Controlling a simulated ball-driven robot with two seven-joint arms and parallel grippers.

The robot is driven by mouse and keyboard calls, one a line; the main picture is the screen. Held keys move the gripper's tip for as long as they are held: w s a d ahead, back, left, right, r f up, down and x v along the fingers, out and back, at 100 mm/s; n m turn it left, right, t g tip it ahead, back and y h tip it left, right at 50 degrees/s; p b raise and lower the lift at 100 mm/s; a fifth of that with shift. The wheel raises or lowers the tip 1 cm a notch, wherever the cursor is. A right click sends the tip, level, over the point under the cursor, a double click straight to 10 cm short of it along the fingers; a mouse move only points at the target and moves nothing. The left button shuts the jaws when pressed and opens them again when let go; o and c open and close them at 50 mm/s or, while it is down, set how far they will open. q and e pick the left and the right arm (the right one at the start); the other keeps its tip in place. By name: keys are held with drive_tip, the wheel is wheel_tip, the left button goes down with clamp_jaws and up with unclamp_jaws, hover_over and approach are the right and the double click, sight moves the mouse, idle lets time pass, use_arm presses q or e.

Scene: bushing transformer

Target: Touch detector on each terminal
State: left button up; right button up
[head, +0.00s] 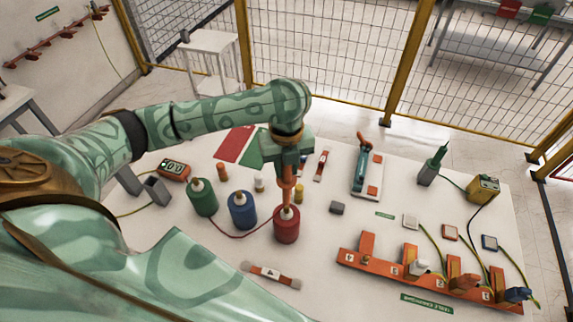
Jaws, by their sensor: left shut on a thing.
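My left gripper (288,174) points down, shut on an orange detector (287,195). The detector stands about upright, its lower end at the top of the red terminal (287,226); I cannot tell for sure whether it touches. The blue terminal (242,212) and the green terminal (203,200) stand to the left, each with a pale top. My gripper hides part of the area behind the red terminal. My right gripper is not in view.
The white table (340,235) also holds an orange meter (174,170), a grey holder (158,192), a teal tool on a tray (367,172) and an orange rack (410,277) with cables at right. A red wire links the terminals. Yellow-framed fencing stands behind.

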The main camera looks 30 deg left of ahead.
use_arm(q)
drive_tip(key=shift+f, duration=0.35)
idle(0.9)
wheel_tip(320, 180, up, 3)
drive_tip(key=p, duration=0.4)
wheel_tip(320, 180, up, 2)
drive_tip(key=shift+r+p, duration=0.1)
drive_tip(key=shift+p, duration=0.25)
drive_tip(key=shift+r, duration=2.4)
